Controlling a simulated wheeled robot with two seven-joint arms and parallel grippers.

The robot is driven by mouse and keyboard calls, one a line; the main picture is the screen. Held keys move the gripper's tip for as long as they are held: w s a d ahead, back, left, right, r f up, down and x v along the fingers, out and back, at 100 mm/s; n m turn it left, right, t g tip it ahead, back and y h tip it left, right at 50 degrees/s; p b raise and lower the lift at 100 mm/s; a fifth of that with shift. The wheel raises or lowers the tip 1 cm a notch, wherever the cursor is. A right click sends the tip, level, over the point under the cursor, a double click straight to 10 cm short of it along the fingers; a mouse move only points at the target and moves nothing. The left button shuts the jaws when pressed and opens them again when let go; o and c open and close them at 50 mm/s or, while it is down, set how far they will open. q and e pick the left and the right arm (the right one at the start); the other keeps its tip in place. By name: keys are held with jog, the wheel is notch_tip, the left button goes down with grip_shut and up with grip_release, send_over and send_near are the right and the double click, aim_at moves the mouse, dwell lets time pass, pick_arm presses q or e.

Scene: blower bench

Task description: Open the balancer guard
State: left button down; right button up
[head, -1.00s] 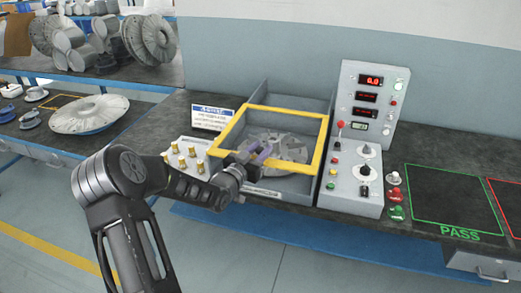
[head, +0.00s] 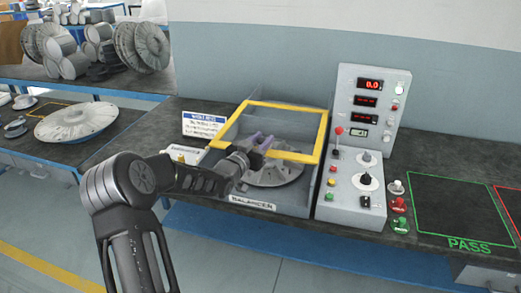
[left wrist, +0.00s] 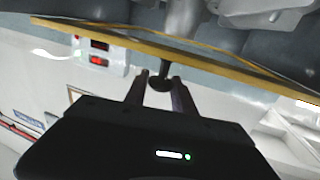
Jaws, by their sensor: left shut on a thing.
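The balancer guard is a clear panel in a yellow frame (head: 322,135) over the grey balancer box (head: 316,188) in the head view. Its front bar stands above the box's front wall, so the guard is tilted partly up. A grey finned rotor (head: 275,174) lies inside below it. My left gripper (head: 259,142) is at the middle of the front bar. In the left wrist view, my left gripper's fingers (left wrist: 159,82) are shut on the guard's dark knob (left wrist: 160,85), beside the yellow bar (left wrist: 200,62). My right gripper is not in view.
A control console (head: 352,185) with dials and buttons stands close right of the box. A small sign (head: 203,124) stands to the left. The green PASS area (head: 460,210) is empty. A rotor (head: 75,120) lies on the left bench.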

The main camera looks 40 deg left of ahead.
pick_arm(q)
jog(key=shift+s, duration=0.15)
jog(key=c, duration=1)
grip_release()
jog(key=shift+c, duration=0.2)
jog(key=s+b, duration=0.1)
jog(key=s, duration=0.6)
jog(key=shift+s+d, duration=0.35)
jog(key=shift+d, duration=0.1)
jog(key=shift+d, duration=0.1)
